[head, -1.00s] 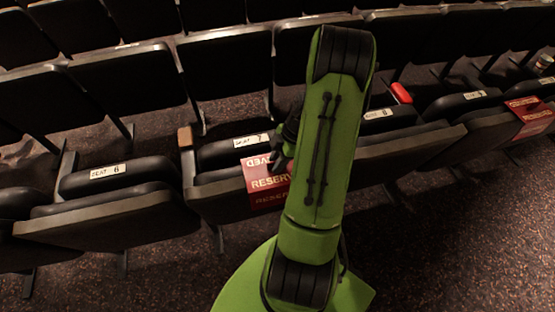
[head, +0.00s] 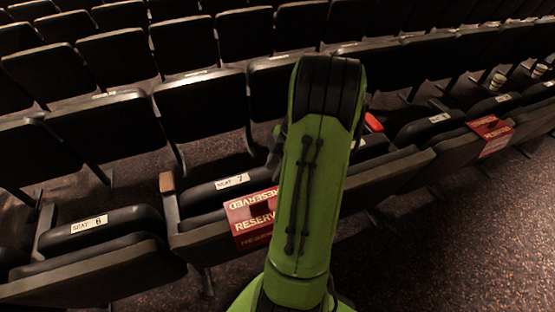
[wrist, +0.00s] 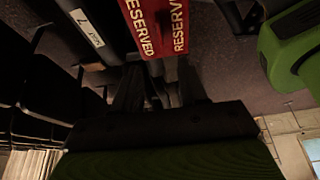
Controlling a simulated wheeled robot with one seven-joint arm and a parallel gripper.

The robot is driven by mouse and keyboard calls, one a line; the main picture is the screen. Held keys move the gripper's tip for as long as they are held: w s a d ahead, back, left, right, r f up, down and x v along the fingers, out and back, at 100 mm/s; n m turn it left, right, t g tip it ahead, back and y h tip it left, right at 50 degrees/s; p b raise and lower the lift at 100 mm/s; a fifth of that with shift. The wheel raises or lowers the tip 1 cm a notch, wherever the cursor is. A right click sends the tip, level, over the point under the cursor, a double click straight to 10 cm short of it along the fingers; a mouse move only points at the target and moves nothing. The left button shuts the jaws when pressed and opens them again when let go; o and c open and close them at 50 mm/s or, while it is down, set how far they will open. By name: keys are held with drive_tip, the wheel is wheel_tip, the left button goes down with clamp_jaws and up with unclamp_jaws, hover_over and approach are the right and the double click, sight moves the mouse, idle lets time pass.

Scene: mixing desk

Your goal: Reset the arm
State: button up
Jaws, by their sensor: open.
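My gripper shows in the wrist view (wrist: 160,88), with its two dark fingers apart and nothing seen between them. In the head view, my green arm stands upright in the middle and hides nearly all of the gripper; only a dark bit shows at the arm's left edge. A red RESERVED sign (head: 250,216) hangs over the front of the seat labelled 7 (head: 232,181), just left of my arm. In the wrist view the sign (wrist: 157,28) lies beyond the fingertips, and I see no grip on it.
Rows of dark folding seats fill the back. Seat 6 (head: 95,222) is at the left. A second red sign (head: 492,135) is on a seat at the right. A red object (head: 373,123) shows right of my arm. Two cups (head: 498,82) (head: 540,70) stand at the far right. Open carpet (head: 450,240) lies lower right.

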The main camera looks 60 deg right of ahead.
drive_tip(key=shift+s+d+r, duration=0.15)
drive_tip(key=shift+d+r, duration=0.05)
drive_tip(key=shift+r, duration=0.35)
drive_tip(key=w+a+r+m+h, duration=0.25)
drive_tip(key=a+r, duration=0.35)
drive_tip(key=a, duration=0.3)
drive_tip(key=w+a+r+m+h, duration=0.1)
drive_tip(key=w+a+r+m, duration=0.15)
drive_tip(key=a+r, duration=0.55)
drive_tip(key=s+a+r+m+t+p, duration=0.1)
drive_tip(key=s+a+m+t, duration=0.2)
drive_tip(key=s+a+m, duration=0.3)
drive_tip(key=s+a, duration=0.4)
drive_tip(key=a, duration=0.1)
drive_tip(key=shift+s+a+r, duration=0.15)
drive_tip(key=shift+a, duration=0.1)
